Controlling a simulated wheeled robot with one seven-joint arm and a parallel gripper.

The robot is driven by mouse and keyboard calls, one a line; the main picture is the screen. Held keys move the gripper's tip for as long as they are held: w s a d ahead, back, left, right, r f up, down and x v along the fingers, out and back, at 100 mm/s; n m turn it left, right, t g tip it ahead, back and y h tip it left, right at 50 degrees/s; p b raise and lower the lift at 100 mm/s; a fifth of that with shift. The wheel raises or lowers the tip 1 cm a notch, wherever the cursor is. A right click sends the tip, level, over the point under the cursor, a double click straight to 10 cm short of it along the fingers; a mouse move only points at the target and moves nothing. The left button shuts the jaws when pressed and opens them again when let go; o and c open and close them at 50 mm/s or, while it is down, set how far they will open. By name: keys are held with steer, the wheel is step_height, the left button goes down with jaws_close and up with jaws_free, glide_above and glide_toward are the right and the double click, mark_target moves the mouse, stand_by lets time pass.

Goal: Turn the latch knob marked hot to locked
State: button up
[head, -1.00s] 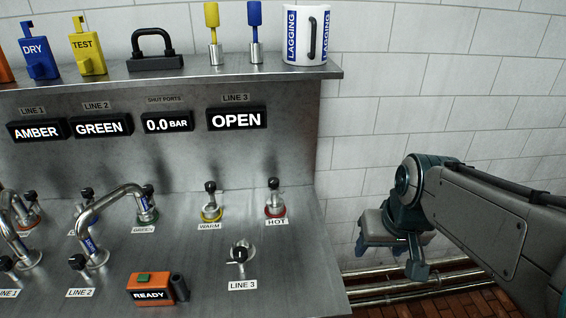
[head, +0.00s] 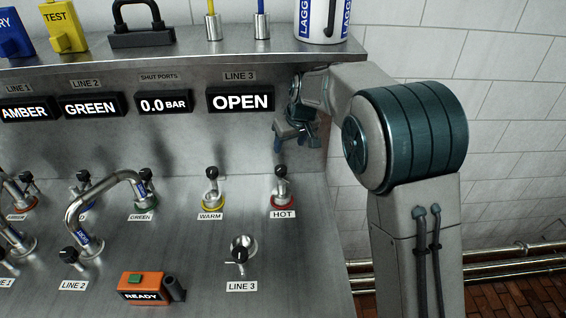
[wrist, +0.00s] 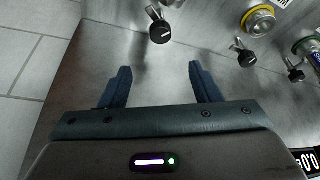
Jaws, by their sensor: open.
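In the wrist view the open blue fingers (wrist: 159,75) point toward a black-gripped knob (wrist: 161,28) at the top edge, likely the hot one.
The LINE 3 valve (head: 240,250) is below, near an orange READY box (head: 146,287). An overhanging shelf (head: 210,52) and the OPEN display (head: 240,100) are behind. The panel's right edge is close.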

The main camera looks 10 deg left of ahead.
mark_target(280, 168)
steer(key=b+x, duration=0.4)
steer(key=x, duration=0.9)
steer(key=shift+a+f, duration=0.15)
steer(key=shift+c, duration=0.4)
steer(key=c, duration=0.9)
